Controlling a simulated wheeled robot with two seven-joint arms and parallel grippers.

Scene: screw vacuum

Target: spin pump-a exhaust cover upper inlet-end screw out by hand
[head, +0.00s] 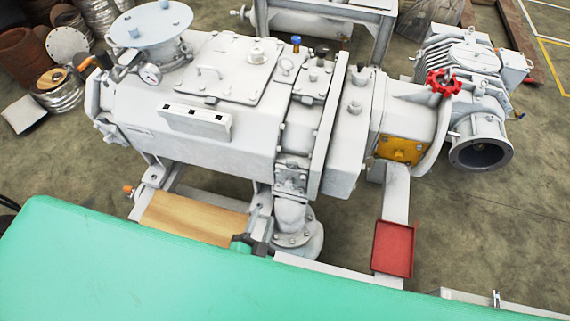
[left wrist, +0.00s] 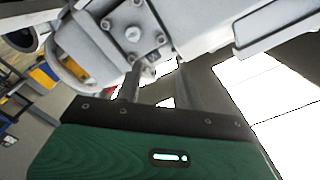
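The pump (head: 190,100) is a large white machine across the head view. Its exhaust cover (head: 291,178) is a small square plate above a white elbow pipe (head: 290,213); its screws are too small to tell apart there. My left gripper (head: 265,213) is just below and left of the cover. In the left wrist view, the cover (left wrist: 120,40) shows screws at its corners and a bolt in its middle. A corner screw (left wrist: 148,71) shows near the fingertips. The left gripper (left wrist: 158,66) has its fingers apart, with no screw visibly clamped. The right gripper is out of view.
A red tray (head: 393,248) sits at the right front, below a yellow plate (head: 400,149) on the pump. A wooden board (head: 195,217) lies left of the elbow pipe. A second pump (head: 465,85) stands at the right. Open floor (head: 500,225) lies right of the red tray.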

